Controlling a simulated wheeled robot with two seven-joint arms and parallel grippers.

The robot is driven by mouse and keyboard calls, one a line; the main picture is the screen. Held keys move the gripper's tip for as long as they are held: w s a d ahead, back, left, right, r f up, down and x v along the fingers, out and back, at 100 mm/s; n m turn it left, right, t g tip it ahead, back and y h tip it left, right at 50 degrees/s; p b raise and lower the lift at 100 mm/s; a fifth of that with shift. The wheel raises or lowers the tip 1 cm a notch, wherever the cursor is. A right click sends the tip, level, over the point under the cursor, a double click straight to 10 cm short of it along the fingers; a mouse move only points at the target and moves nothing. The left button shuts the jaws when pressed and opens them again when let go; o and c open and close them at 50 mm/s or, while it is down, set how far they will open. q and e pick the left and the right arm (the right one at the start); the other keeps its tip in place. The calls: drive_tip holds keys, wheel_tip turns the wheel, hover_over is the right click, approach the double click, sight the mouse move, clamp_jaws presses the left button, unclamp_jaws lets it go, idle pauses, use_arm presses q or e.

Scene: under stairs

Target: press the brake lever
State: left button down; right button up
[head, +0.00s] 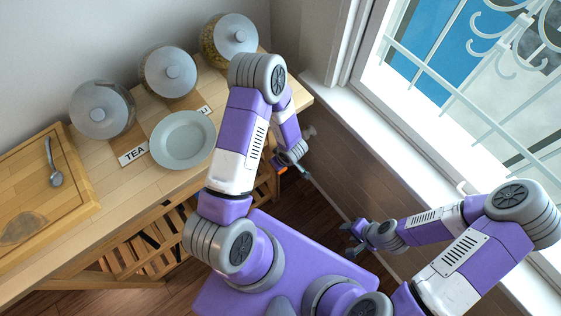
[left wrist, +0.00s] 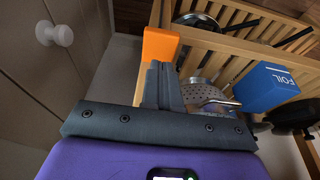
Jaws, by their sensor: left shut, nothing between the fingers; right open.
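An orange block (left wrist: 160,45), which looks like the brake lever, sits at the corner of a slatted wooden frame in the left wrist view. A small orange patch of it (head: 281,169) shows below the counter's right end in the head view. My left gripper (left wrist: 158,68) is shut and empty, its fingertips overlapping the block's lower edge; I cannot tell whether they touch. In the head view my left arm's wrist hides most of this spot. My right gripper (head: 348,238) is open and empty, low near the wall under the window.
The wooden counter (head: 100,190) holds lidded jars (head: 168,72), a plate (head: 183,139) and a board with a spoon (head: 54,163). The slatted rack holds a blue FOIL box (left wrist: 266,87) and a metal colander (left wrist: 205,95). A knobbed cabinet door (left wrist: 55,80) stands close at left.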

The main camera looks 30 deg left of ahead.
use_arm(q)
drive_tip(key=p+v, duration=0.4)
drive_tip(key=v, duration=0.7)
drive_tip(key=shift+a+r+p, duration=0.15)
drive_tip(key=shift+a+p, duration=0.1)
drive_tip(key=shift+p, duration=0.15)
drive_tip(key=shift+w, duration=0.1)
drive_tip(key=s+d+f+m+g+h, duration=0.1)
drive_tip(key=s+d+f+m+h, duration=0.3)
drive_tip(key=s+d+m+h, duration=0.3)
drive_tip(key=s+d+m, duration=0.2)
drive_tip(key=d+m, duration=0.2)
drive_tip(key=shift+s, duration=0.3)
drive_tip(key=shift+a, duration=0.15)
